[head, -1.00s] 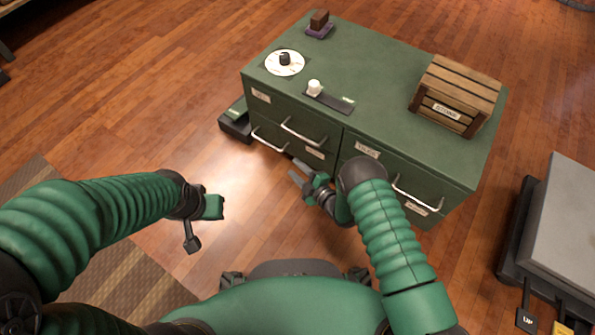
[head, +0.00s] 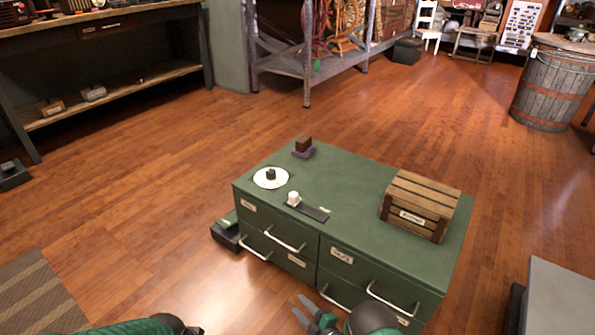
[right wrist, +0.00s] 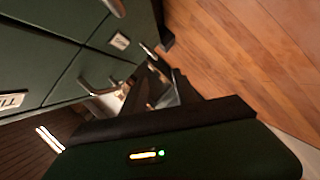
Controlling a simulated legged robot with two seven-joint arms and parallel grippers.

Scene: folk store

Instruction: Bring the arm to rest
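My right gripper (head: 306,311) is at the bottom of the head view, in front of the drawers of a green cabinet (head: 345,185). Its two fingers are apart with nothing between them. In the right wrist view the fingers (right wrist: 158,92) also show apart, near the cabinet's drawer fronts (right wrist: 60,45) and handles. Of my left arm only a green sleeve and dark wrist part show at the bottom edge; its fingers are out of the picture.
On the cabinet stand a wooden crate (head: 420,205), a white disc with a dark knob (head: 271,177), a white knob on a dark strip (head: 294,199) and a small brown block (head: 303,145). A grey-topped box (head: 560,295) is at right.

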